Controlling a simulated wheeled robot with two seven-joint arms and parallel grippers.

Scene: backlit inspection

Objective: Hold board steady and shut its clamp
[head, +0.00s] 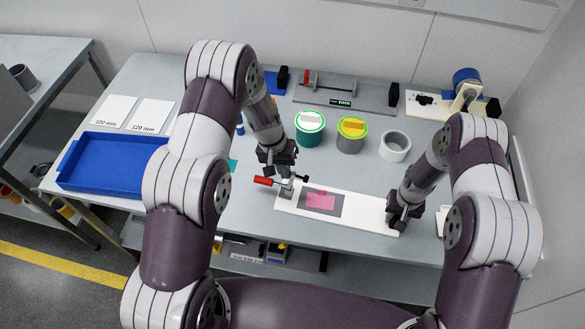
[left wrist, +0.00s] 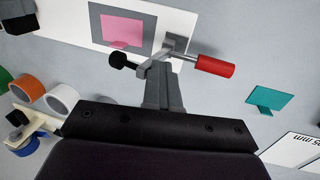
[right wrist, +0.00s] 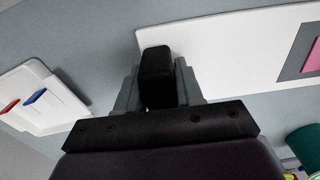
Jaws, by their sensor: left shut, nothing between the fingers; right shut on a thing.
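The white board (head: 368,224) lies on the grey table, with a grey plate (head: 335,209) and a pink square (head: 320,200) on it. At its left end stands the clamp, with a red handle (head: 265,181) pointing left and a black tip (left wrist: 118,60). The tip appears to be above the board, apart from the pink square. My left gripper (head: 286,184) is shut and empty, close to the clamp; contact is unclear. My right gripper (head: 396,224) is shut on a black block (right wrist: 155,65) at the board's right end. The fingers partly hide this block.
A blue tray (head: 110,187) and two white cards (head: 114,109) lie at the left. Green (head: 310,138) and grey-yellow (head: 351,133) cans and a white-rimmed ring (head: 395,146) stand behind the board. A teal piece (left wrist: 268,98) lies left of the clamp.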

